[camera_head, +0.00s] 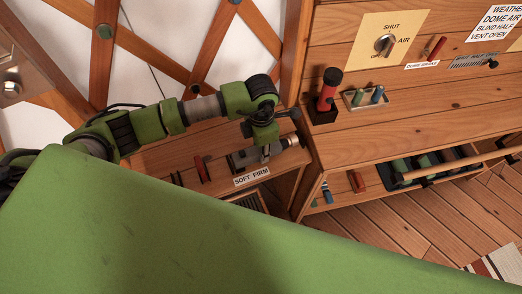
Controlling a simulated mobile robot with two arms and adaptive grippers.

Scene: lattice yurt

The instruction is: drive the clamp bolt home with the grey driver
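My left arm comes in from the left and bends down at its wrist. My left gripper (266,152) is low over the small wooden shelf, at a grey object (243,160) behind the "SOFT FIRM" label. A short grey and brown cylinder (288,142) sticks out to the right of the fingers. I cannot tell whether either is the grey driver, or whether the fingers are closed on anything. A metal plate with a bolt-like fitting (11,86) is at the upper left edge; I cannot tell if it is the clamp bolt. My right gripper is not in view.
Red-handled items (203,168) are left of the label. A dark tray (398,183) lies under the bench. A large green surface hides the bottom.

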